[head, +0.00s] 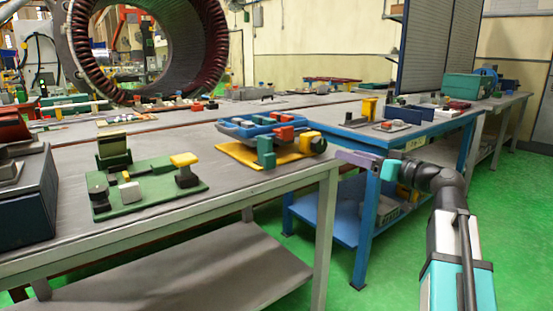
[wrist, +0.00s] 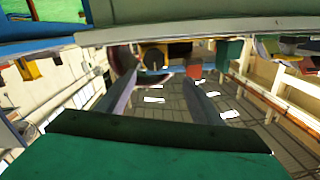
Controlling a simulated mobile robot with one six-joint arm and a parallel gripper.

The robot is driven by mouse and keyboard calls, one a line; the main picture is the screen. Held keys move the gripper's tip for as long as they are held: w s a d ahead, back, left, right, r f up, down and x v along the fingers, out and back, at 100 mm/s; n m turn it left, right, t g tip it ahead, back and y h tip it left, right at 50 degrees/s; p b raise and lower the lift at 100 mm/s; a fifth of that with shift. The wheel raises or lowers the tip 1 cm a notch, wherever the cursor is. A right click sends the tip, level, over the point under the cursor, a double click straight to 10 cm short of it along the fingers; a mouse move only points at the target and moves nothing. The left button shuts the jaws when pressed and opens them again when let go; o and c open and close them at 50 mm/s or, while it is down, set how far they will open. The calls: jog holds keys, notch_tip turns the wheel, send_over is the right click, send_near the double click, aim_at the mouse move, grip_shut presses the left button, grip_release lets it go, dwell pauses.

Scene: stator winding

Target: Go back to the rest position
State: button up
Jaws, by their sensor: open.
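In the head view my arm reaches up from the lower right. My gripper (head: 345,156) points left, beside the right end of the grey workbench (head: 215,200) and in front of the blue bench. In the wrist view the two fingers of my gripper (wrist: 163,86) stand apart with nothing held between them. The wrist view looks tilted or upside down, with a bench edge (wrist: 200,28) across the top.
A green fixture board (head: 150,205) and a yellow tray (head: 240,155) with a blue tool holder (head: 250,124) are on the grey bench. A blue bench (head: 395,138) stands behind my gripper. The large stator ring (head: 205,40) is at the back. Green floor (head: 340,285) is open in front.

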jog(key=w+a+f+m+g+p, duration=0.1)
jog(key=a+f+g+p, duration=0.1)
jog(key=a+f+p, duration=0.55)
jog(key=w+a+f+g+p, duration=0.2)
jog(key=a+f+g+p, duration=0.15)
jog(key=f, duration=0.65)
jog(key=s+a+f+m+g+h+p, duration=0.1)
jog(key=s+a+f+g+p, duration=0.15)
jog(key=s+f+p, duration=0.5)
jog(key=s+a+f+g+h+p, duration=0.1)
jog(key=s+a+f+g+p, duration=0.2)
jog(key=f, duration=0.7)
jog(key=s+f+g+h+p, duration=0.25)
jog(key=s+f, duration=0.45)
jog(key=s, duration=0.4)
jog(key=s+f+g+h+p, duration=0.15)
jog(key=s+f+p, duration=0.25)
jog(key=s+f, duration=0.5)
jog(key=s+d+m+g+h+p, duration=0.1)
jog(key=s+d+g+h, duration=0.1)
jog(key=s+d, duration=0.3)
jog(key=s+d+f+m+g+h, duration=0.1)
jog(key=s+d+m+g+h, duration=0.1)
jog(key=s, duration=0.9)
jog(key=d+h, duration=0.1)
jog(key=d, duration=0.1)
jog(key=shift+s+d+f+p, duration=0.3)
jog(key=shift+s+d+p, duration=0.05)
